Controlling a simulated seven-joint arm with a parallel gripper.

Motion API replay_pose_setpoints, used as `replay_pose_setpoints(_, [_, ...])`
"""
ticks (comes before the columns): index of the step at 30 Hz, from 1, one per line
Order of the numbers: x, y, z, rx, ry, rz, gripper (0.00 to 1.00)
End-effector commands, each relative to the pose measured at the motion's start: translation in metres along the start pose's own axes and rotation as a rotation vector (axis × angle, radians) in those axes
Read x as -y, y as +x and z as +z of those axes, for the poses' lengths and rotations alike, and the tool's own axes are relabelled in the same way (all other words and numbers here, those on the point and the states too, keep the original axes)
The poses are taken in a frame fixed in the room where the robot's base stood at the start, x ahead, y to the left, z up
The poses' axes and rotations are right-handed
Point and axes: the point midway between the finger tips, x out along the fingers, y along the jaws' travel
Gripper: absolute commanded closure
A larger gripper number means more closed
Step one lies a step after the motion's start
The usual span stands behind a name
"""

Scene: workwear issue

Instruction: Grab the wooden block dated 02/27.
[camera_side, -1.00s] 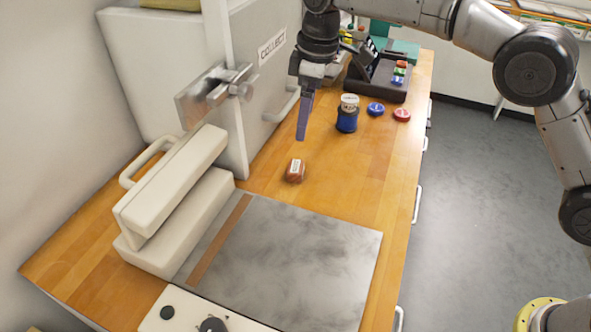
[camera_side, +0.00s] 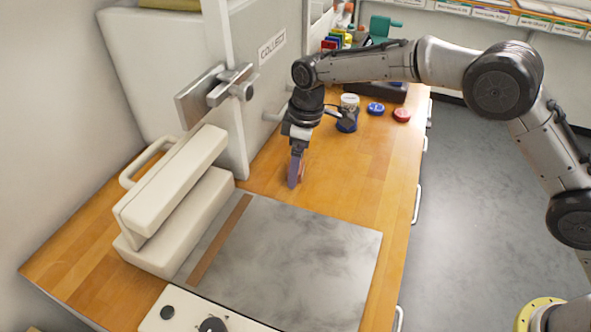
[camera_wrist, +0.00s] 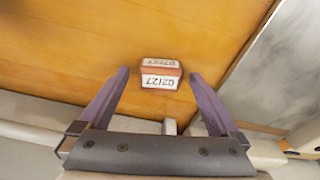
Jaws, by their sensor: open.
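The wooden block (camera_wrist: 161,73) is small and reddish brown, with white labels that appear upside down in the wrist view and read 02/27. It sits on the wooden bench top. My gripper (camera_wrist: 160,85) is open, with its two purple fingers spread on either side of the block, in line with it or slightly short of it. In the side view my gripper (camera_side: 295,178) points down low over the bench and hides most of the block. I cannot tell whether the fingers touch the bench.
A cream press (camera_side: 170,200) stands at left beside a grey plate (camera_side: 290,260). A cabinet with a COLLECT sign (camera_side: 272,44) rises behind. The bench right of my gripper is clear.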

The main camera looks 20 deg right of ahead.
Motion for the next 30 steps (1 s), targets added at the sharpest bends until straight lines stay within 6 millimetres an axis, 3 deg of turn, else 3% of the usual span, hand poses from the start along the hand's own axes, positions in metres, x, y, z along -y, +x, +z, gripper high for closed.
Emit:
replay_pose_setpoints(9, [0.0001,0.0068,0.0001,0.0,0.0,0.0,0.02])
replay_pose_setpoints(24, [-0.0002,0.0062,0.0,0.0,0.0,0.0,0.91])
replay_pose_setpoints(30, [-0.0002,0.006,-0.0001,-0.001,0.0,0.001,0.92])
